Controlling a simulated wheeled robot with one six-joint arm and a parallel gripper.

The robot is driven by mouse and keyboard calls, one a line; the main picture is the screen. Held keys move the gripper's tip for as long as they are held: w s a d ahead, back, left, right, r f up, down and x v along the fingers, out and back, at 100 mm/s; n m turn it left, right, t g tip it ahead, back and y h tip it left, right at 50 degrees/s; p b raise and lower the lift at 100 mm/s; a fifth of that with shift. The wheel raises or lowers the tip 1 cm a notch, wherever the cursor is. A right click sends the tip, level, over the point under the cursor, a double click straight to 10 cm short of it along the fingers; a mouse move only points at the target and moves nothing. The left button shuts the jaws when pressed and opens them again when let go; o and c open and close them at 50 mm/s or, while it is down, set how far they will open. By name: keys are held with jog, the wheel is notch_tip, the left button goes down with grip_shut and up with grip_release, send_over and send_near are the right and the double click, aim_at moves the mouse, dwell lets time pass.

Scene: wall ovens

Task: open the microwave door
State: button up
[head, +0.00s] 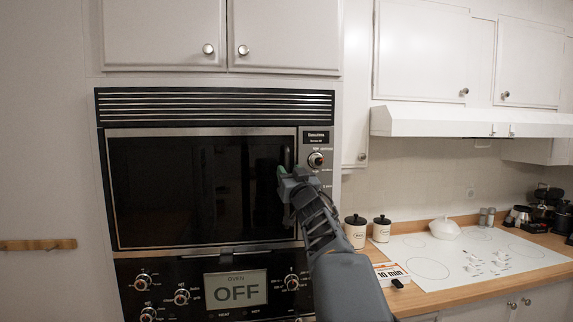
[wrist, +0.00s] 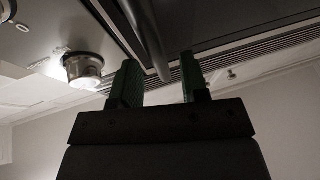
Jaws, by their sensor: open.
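The microwave (head: 215,106) is built into the wall cabinet, with a black glass door (head: 190,190) that stands shut. Its door handle (head: 287,156) is a dark upright bar at the door's right edge, and it also shows as a bar in the wrist view (wrist: 146,35). My gripper (head: 284,172) is in front of the handle's lower part. In the wrist view my gripper (wrist: 158,66) has its two green fingers apart, with the bar's end showing between them. I cannot tell whether either finger touches the bar. The lower handle is hidden by my gripper in the head view.
A control knob (head: 316,159) sits right of the handle, close to my gripper; a knob also shows in the wrist view (wrist: 84,68). The oven panel (head: 236,288) below reads OFF. A counter (head: 440,294) with canisters and a cooktop (head: 450,262) lies to the right.

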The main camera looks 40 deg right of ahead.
jog(key=shift+p+x, duration=0.35)
jog(key=shift+x, duration=0.9)
jog(key=shift+c, duration=0.4)
grip_shut()
